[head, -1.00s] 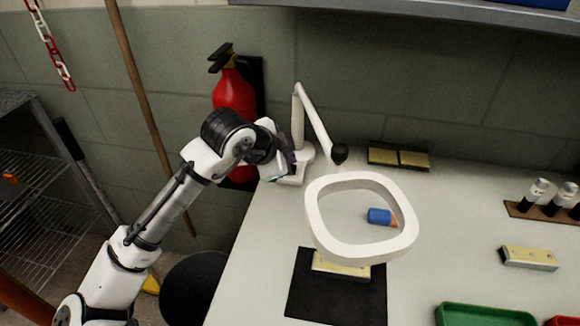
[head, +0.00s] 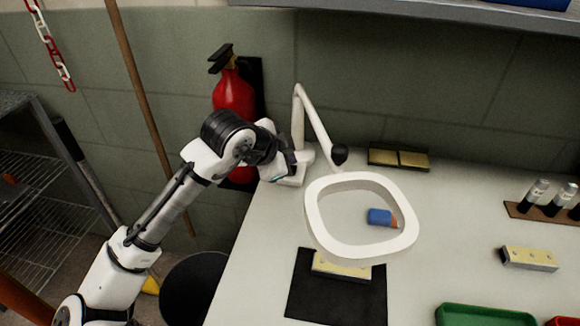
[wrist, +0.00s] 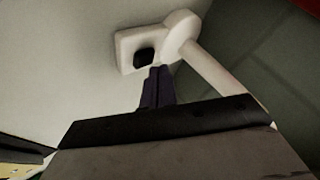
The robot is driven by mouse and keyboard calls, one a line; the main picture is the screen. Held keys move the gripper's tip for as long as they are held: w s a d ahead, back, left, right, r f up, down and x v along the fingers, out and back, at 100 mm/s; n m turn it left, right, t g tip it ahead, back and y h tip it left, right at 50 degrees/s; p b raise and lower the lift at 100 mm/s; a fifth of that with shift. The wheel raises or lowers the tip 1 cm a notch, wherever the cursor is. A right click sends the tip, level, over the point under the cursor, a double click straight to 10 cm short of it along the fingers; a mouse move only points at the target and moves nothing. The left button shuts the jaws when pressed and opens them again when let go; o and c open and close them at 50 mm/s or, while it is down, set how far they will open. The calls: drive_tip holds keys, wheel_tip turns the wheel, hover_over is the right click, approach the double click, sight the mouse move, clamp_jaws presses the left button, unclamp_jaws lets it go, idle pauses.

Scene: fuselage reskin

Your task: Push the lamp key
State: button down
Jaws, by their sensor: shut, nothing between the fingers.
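The white desk lamp (head: 299,118) stands at the table's back left corner, with a jointed arm and a large white ring head (head: 314,222). Its base also shows in the wrist view (wrist: 125,46), with a dark square key (wrist: 144,58) on top. My gripper (wrist: 158,70) is shut and empty. In the wrist view its fingertips are just beside the key, on the near side; I cannot tell whether they touch it. In the head view my gripper (head: 296,164) is at the lamp base and partly hides it; the key is not visible there.
A red fire extinguisher (head: 234,100) hangs on the wall behind my arm. Under the ring lie a blue cylinder (head: 379,216) and a black mat (head: 335,297) with a yellowish block (head: 340,268). A green tray (head: 485,314) is at the front right.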

drive_tip(key=shift+f, duration=0.1)
idle(0.5)
drive_tip(key=shift+f+b, duration=0.35)
drive_tip(key=shift+b, duration=0.05)
drive_tip(key=shift+f, duration=0.25)
idle(0.4)
drive_tip(key=shift+r+p, duration=0.35)
drive_tip(key=shift+r, duration=0.35)
drive_tip(key=shift+r, duration=0.1)
wheel_tip(320, 180, up, 6)
drive_tip(key=p, duration=0.4)
drive_tip(key=shift+p, duration=0.3)
